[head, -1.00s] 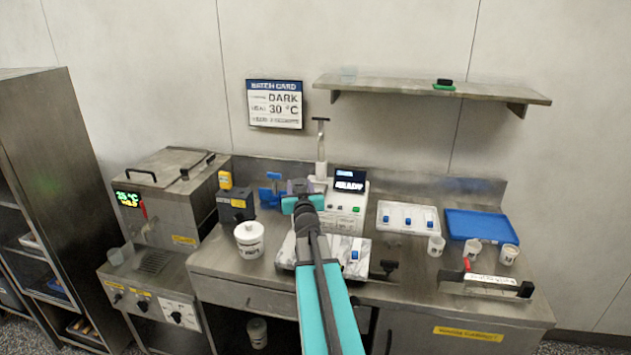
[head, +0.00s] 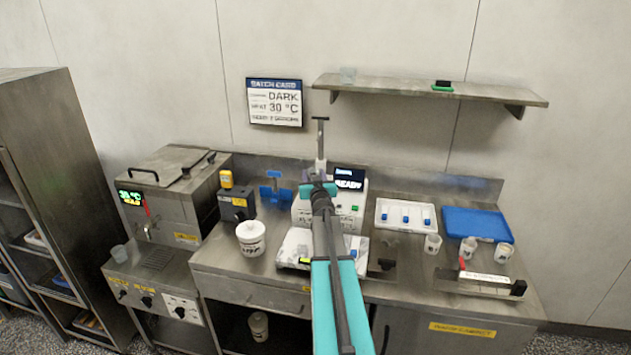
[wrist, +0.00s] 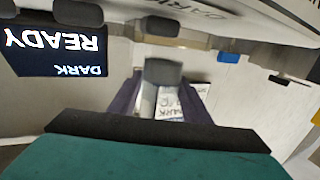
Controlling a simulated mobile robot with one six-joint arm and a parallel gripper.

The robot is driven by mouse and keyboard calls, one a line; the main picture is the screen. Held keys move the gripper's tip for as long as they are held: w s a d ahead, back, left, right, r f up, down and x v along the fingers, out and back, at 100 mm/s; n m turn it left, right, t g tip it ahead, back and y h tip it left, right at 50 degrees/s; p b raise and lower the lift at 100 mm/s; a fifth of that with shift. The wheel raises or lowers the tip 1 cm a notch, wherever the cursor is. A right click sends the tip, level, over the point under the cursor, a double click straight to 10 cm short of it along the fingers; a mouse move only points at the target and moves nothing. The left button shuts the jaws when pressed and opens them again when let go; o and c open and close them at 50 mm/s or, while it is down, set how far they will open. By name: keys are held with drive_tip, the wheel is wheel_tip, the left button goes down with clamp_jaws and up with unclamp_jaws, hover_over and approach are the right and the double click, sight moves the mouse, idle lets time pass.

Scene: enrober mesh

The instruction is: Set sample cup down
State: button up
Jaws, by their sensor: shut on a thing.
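My gripper (head: 318,188) is at the front of the white instrument (head: 345,215), whose dark screen (head: 349,179) reads READY. In the wrist view its two dark fingers (wrist: 163,98) are closed on a pale thing with dark print (wrist: 169,104), which I take to be the sample cup. Its full outline and its base are hidden by the fingers and the wrist. A grey block (wrist: 163,72) shows close to the fingertips; I cannot tell whether it touches the cup. In the head view my arm hides the held cup.
A rail-like tool (head: 480,284) lies near the front edge. A shelf (head: 430,90) hangs above.

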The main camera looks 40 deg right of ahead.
drive_tip(key=shift+d, duration=0.1)
idle(0.3)
drive_tip(key=shift+w+d, duration=0.25)
drive_tip(key=shift+d, duration=0.25)
drive_tip(key=shift+a+f+b, duration=0.15)
drive_tip(key=shift+f+b, duration=0.6)
drive_tip(key=shift+f, duration=1.05)
drive_tip(key=shift+f, duration=0.2)
drive_tip(key=o, duration=1.2)
drive_tip(key=shift+s, duration=0.1)
drive_tip(key=shift+r, duration=0.1)
